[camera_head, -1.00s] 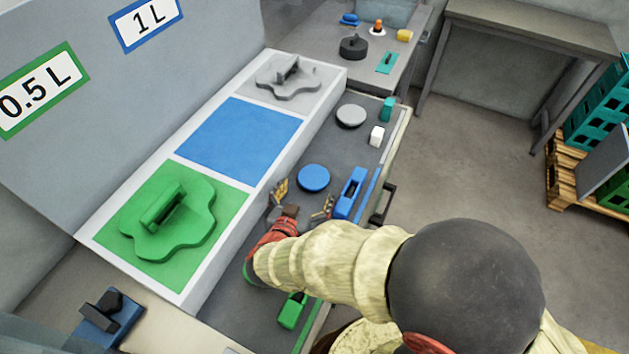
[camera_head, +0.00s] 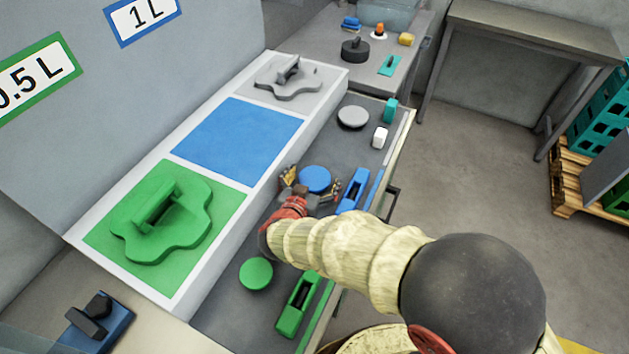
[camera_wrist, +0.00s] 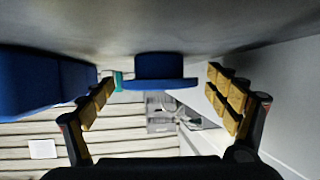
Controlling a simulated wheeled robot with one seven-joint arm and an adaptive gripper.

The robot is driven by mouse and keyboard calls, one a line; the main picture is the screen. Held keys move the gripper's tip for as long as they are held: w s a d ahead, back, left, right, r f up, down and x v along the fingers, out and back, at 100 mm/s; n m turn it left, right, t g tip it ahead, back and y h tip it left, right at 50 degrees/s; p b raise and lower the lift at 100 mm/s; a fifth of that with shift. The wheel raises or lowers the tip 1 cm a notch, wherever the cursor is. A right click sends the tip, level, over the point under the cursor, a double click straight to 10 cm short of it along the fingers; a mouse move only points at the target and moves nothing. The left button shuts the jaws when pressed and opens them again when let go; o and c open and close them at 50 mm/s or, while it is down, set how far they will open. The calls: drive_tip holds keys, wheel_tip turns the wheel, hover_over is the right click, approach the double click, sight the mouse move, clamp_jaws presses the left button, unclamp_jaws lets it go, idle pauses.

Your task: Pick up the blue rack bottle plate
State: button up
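The blue round plate (camera_head: 315,178) lies in the grey drawer beside the rack. In the wrist view the blue plate (camera_wrist: 165,80) has a wide rim and a narrower raised part, and sits ahead between the fingers. My gripper (camera_head: 311,188) is low in the drawer at the near side of this plate. Its yellow-padded fingers are spread apart in the wrist view (camera_wrist: 160,90), with nothing clamped. Whether a finger touches the plate cannot be told. The rack's blue square (camera_head: 235,140) is bare.
A long blue block (camera_head: 353,190) lies just right of the plate and looms at the left in the wrist view (camera_wrist: 45,85). A green disc (camera_head: 256,273), green block (camera_head: 298,304), grey disc (camera_head: 353,117) and white block (camera_head: 380,136) share the drawer. The rack wall (camera_head: 245,226) stands left.

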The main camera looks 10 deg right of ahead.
drive_tip(key=shift+c, duration=1.2)
drive_tip(key=c, duration=1.1)
drive_tip(key=shift+o, duration=0.2)
